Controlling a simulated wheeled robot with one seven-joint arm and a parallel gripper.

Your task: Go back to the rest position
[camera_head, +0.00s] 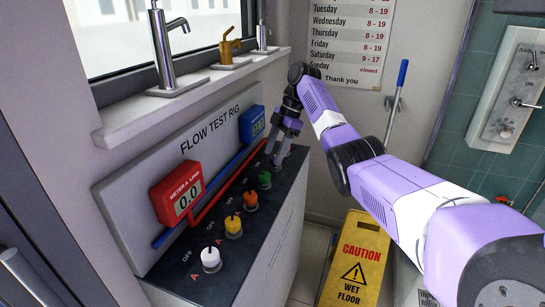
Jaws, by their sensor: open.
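My gripper (284,137) is at the far right end of the flow test rig (152,213), pointing down. It is beside the blue meter and just behind the green knob (264,179). A small grey part shows below its fingers; I cannot tell if they touch it. My purple and white arm reaches in from the lower right.
The rig top also holds orange (250,200), yellow (233,225) and white (210,259) knobs, a red meter (177,192) reading 0.0 and a blue meter (252,124). Taps stand on the sill (122,121). A yellow caution sign (355,262) stands below my arm. A shower panel (509,90) hangs right.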

